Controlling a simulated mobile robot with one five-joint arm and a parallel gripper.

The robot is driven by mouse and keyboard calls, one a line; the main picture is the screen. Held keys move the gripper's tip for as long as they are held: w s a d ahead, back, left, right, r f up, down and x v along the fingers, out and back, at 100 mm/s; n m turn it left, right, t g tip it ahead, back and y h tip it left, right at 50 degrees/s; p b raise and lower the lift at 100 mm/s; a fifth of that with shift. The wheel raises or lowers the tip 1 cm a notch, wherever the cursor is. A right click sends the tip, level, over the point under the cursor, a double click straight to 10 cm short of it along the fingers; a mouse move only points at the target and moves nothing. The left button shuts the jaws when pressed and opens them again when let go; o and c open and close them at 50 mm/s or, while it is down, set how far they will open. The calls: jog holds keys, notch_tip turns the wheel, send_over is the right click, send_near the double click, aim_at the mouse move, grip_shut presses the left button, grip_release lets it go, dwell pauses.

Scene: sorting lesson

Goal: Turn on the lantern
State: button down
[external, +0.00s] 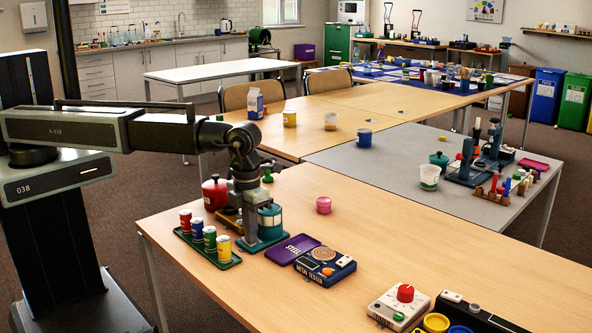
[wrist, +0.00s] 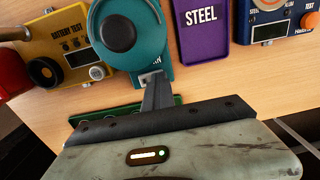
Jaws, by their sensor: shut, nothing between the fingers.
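The lantern (external: 269,222) is teal with a round body on a flat base and stands upright on the near wooden table. In the wrist view the lantern (wrist: 128,15) has a round black cap on top. A small pale switch with lettering that seems to end in "N" (wrist: 150,78) sits on the near edge of its base. My gripper (wrist: 157,82) is shut and empty, with its fingertips right at this switch; whether they touch it cannot be told. In the external view my gripper is low beside the lantern, its fingertips hard to make out. No light from the lantern is visible.
A yellow battery tester (wrist: 72,47) and a red canister (external: 215,193) stand close to the lantern. A green tray (external: 226,264) with several cans lies in front. The purple STEEL tray (external: 289,247) and metal tester (external: 325,268) lie to the right.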

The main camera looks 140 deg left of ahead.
jog(key=shift+s+d+f, duration=0.15)
jog(key=shift+s+f, duration=0.05)
jog(key=shift+s, duration=0.55)
jog(key=shift+r, duration=0.15)
jog(key=shift+w+r+p, duration=0.15)
jog(key=shift+r+p, duration=0.15)
jog(key=shift+p, duration=0.3)
notch_tip(320, 180, up, 14)
jog(key=w+p, duration=0.1)
jog(key=p, duration=1.2)
jog(key=shift+w+f, duration=0.25)
jog(key=shift+w, duration=0.15)
